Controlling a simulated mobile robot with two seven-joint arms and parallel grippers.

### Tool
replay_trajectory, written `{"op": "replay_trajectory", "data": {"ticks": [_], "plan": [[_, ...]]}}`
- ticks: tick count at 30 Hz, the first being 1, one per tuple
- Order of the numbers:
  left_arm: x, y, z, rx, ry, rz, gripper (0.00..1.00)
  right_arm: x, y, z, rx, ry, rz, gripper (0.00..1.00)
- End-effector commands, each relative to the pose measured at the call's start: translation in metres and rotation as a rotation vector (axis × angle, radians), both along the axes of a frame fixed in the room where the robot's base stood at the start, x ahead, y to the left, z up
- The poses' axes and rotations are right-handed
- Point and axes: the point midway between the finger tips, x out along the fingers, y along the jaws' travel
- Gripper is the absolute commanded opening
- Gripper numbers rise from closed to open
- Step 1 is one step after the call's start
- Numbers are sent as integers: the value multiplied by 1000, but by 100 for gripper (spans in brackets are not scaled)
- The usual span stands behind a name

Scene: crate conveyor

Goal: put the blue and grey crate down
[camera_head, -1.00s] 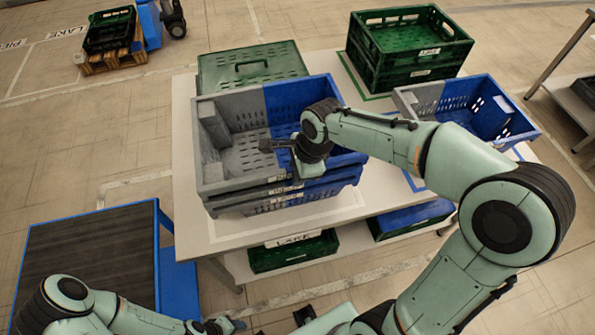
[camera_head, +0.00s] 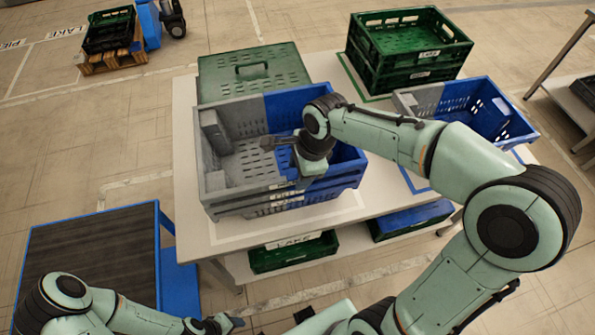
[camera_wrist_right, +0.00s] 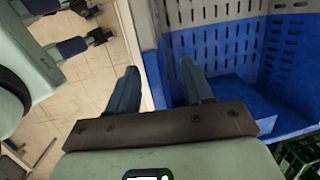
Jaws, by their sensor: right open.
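The blue and grey crate (camera_head: 222,183) is open-topped, grey on the left and blue on the right, and looks empty. It sits level on the table, apparently stacked on a similar crate whose lower edge shows beneath it. My right gripper (camera_head: 292,160) is at its near wall. In the right wrist view the gripper's two fingers (camera_wrist_right: 160,88) stand apart, with the crate's wall (camera_wrist_right: 152,70) between them; contact is not clear. My left gripper (camera_head: 225,322) is at the bottom of the head view, away from the crate; its fingers are too small to read.
The white table (camera_head: 185,130) also holds a lidded green crate (camera_head: 250,70) behind, stacked green crates (camera_head: 410,45) at the back right and another blue-grey crate (camera_head: 470,105) at the right. A dark-topped blue platform (camera_head: 95,250) stands at the left. More crates lie below the table.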

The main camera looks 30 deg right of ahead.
Motion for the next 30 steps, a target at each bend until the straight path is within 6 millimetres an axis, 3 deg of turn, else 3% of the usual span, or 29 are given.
{"op": "replay_trajectory", "data": {"ticks": [6,12,18,30], "plan": [[5,0,7,0,-6,0,54,-8,-7,54,1,-13,0,51],[10,0,12,-1,-11,-1,54,-14,-12,88,1,-12,1,51],[11,0,14,0,-12,0,54,-18,-14,101,1,-10,3,51],[11,0,14,0,-12,0,54,-18,-14,102,1,-10,3,51]]}}
